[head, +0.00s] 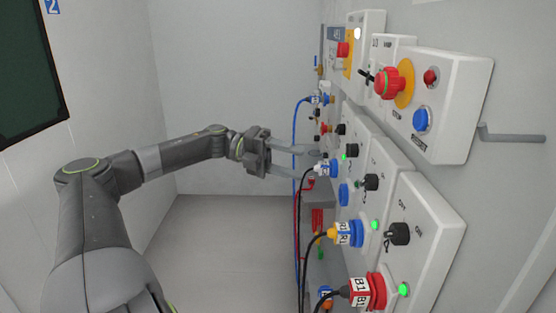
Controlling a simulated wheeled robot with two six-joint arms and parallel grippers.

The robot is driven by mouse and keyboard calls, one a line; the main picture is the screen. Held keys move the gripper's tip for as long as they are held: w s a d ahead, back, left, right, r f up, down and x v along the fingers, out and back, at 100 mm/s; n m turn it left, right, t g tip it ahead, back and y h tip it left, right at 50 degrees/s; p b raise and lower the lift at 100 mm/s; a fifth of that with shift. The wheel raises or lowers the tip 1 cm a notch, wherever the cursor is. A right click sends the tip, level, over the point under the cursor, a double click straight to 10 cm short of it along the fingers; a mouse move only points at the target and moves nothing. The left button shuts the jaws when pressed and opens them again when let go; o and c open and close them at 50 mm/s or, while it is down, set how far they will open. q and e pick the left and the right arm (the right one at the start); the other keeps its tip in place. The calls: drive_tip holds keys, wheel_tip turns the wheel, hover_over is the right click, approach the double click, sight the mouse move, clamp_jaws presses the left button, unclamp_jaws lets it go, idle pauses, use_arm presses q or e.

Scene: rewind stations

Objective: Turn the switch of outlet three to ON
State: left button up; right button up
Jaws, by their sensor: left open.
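My left gripper (307,163) reaches in from the left, its two fingers open and pointing at the outlet panel (425,205) on the right wall. Nothing shows between the fingers. The fingertips are close to a blue plug with a white label (326,168); I cannot tell if they touch. Black switch knobs run along the panel: a near one (398,233), a second (371,182), a third (351,150) and a small far one (340,129). Outlet numbers are too small to read, so I cannot tell which is outlet three. My right gripper is out of view.
A red plug labelled B1 (367,292) and a blue one labelled R1 (350,233) stick out with cables. A red emergency button (388,83) and blue button (423,119) sit on upper boxes. A grey handle (510,134) juts out right. The floor left of the panel is clear.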

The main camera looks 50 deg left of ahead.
use_arm(q)
drive_tip(key=shift+v, duration=1.5)
